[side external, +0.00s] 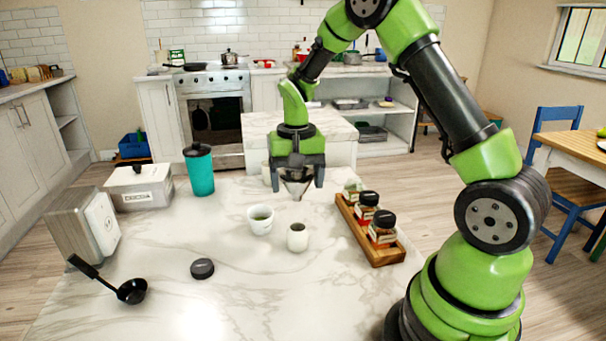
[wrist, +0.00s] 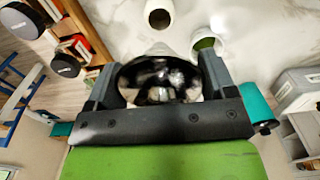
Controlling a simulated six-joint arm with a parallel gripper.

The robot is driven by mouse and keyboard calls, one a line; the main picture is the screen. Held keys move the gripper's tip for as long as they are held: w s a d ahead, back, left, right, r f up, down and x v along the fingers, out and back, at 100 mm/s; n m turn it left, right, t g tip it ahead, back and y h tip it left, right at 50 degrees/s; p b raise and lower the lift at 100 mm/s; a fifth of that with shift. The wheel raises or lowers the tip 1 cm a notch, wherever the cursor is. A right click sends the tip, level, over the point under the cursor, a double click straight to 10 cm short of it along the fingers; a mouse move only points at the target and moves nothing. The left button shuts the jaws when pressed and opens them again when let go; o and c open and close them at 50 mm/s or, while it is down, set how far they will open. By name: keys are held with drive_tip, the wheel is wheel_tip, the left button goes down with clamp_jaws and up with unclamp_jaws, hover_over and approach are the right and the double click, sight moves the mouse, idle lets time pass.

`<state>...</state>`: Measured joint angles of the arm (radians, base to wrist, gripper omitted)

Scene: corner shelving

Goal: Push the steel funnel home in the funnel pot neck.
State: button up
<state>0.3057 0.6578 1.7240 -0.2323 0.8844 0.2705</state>
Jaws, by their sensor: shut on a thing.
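The steel funnel (side external: 297,187) is a shiny cone, held point down. My gripper (side external: 296,181) is shut on it, with one finger on each side of its rim. In the wrist view the funnel (wrist: 158,82) sits between the two fingers, its wide mouth facing the camera. The funnel pot (side external: 297,238) is a small off-white pot with a dark round opening, standing upright on the marble top. The funnel is above the pot and apart from it, farther back on the counter. The pot also shows at the top of the wrist view (wrist: 159,17).
A white cup with green contents (side external: 260,222) stands just left of the pot. A wooden rack (side external: 383,254) of spice jars is to the right. A black disc (side external: 202,268), a ladle (side external: 132,291), a teal tumbler (side external: 200,172) and a white box (side external: 138,190) are left. The front middle is clear.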

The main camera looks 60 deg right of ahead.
sight(297, 199)
drive_tip(key=shift+f, duration=2.9)
drive_tip(key=shift+f, duration=1.55)
drive_tip(key=o, duration=1.1)
drive_tip(key=shift+o, duration=0.2)
drive_tip(key=shift+r, duration=4.95)
drive_tip(key=shift+r, duration=0.1)
drive_tip(key=shift+n+t, duration=0.4)
drive_tip(key=shift+t, duration=0.3)
drive_tip(key=a+r, duration=0.1)
drive_tip(key=r, duration=0.1)
drive_tip(key=s+r, duration=0.1)
drive_tip(key=a+r, duration=0.1)
drive_tip(key=r, duration=0.1)
drive_tip(key=shift+s+a+r, duration=0.2)
drive_tip(key=shift+a+r, duration=0.1)
drive_tip(key=shift+a, duration=0.05)
drive_tip(key=s+a+r+n+t+y, duration=0.1)
drive_tip(key=s+a+r+n+t, duration=0.1)
drive_tip(key=s+a+r, duration=0.3)
drive_tip(key=s+a+r+n+t+y, duration=0.1)
drive_tip(key=s+a+r, duration=0.4)
drive_tip(key=s, duration=0.6)
drive_tip(key=n+t, duration=0.1)
drive_tip(key=t, duration=0.1)
drive_tip(key=shift+t, duration=0.4)
